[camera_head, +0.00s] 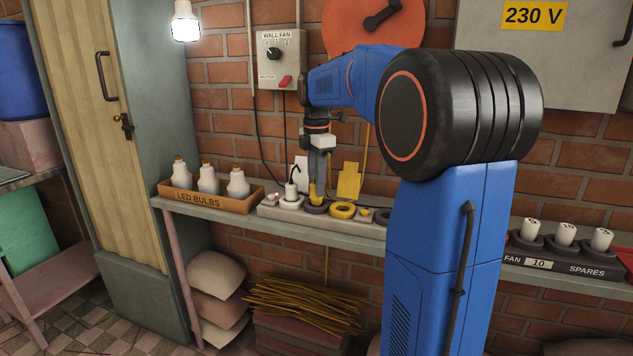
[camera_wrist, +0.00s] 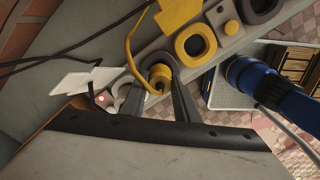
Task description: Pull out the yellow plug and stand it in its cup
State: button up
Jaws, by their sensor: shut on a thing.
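The yellow plug (camera_wrist: 159,77) is between the two fingers of my gripper (camera_wrist: 158,98) in the wrist view, which are shut on it. In the head view my gripper (camera_head: 318,190) points down over the strip on the shelf, with a little yellow (camera_head: 313,190) showing at its fingers. A dark grey ring (camera_head: 316,208) lies directly below the plug; I cannot tell whether the plug is seated in it or just above. A yellow-rimmed open ring (camera_head: 342,210), like a cup, sits to its right, empty; it also shows in the wrist view (camera_wrist: 208,40).
White (camera_head: 302,168) and yellow (camera_head: 349,180) tags stand behind. An LED bulb box (camera_head: 205,201) is at left. Another dark ring (camera_head: 382,216) lies right. A spares rack (camera_head: 560,262) is far right.

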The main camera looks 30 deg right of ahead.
jog(key=shift+f, duration=0.7)
jog(key=o, duration=1.1)
jog(key=shift+r, duration=0.1)
notch_tip(320, 180, up, 17)
jog(key=shift+r, duration=0.1)
